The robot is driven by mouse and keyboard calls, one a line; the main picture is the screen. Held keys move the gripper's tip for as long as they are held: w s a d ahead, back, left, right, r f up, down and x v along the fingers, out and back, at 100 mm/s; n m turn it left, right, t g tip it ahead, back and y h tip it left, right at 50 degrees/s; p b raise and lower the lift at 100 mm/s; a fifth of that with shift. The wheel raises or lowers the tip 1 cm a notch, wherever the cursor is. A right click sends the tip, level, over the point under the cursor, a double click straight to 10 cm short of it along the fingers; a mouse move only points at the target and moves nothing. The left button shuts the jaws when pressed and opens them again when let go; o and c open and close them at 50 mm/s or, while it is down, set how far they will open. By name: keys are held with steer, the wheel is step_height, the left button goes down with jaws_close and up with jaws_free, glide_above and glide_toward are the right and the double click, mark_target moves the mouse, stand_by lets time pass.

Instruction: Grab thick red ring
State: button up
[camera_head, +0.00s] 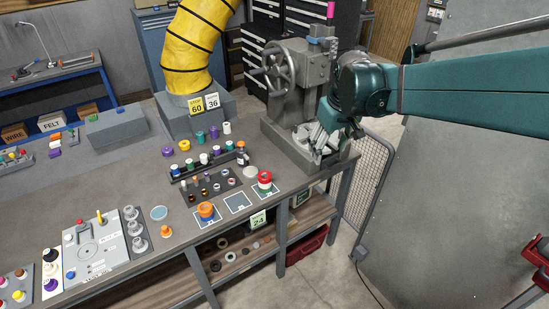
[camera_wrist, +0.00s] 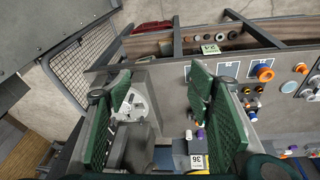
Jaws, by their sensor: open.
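A thick red ring (camera_head: 265,176) sits at the top of a small stack with white and green below it, near the front edge of the bench, in the head view. I cannot make it out in the wrist view, where a finger may hide it. My gripper (camera_head: 322,143) is open and empty over the right end of the bench, to the right of and above the red ring, close to the grey machine. In the wrist view its green fingers (camera_wrist: 160,84) stand wide apart with nothing between them.
The grey machine (camera_head: 290,95) with a handwheel stands behind my gripper. An orange ring stack (camera_head: 206,211) and an empty marked square (camera_head: 238,202) lie left of the red ring. A dark tray (camera_head: 212,185) with small parts and a pale disc (camera_head: 250,171) are close by.

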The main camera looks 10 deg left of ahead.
steer(key=w+a+f+n+g, duration=0.25)
steer(key=w+a+f, duration=0.6)
steer(key=a, duration=0.45)
steer(key=n, duration=0.3)
glide_toward(265, 174)
steer(key=s, duration=0.1)
steer(key=shift+s+a+f+h, duration=0.1)
steer(key=shift+a+f+h, duration=0.05)
steer(key=shift+f+h, duration=0.25)
steer(key=shift+f, duration=1.25)
steer(key=shift+f, duration=0.15)
steer(key=shift+a+f, duration=0.1)
steer(key=shift+f, duration=2.35)
steer(key=shift+c, duration=0.6)
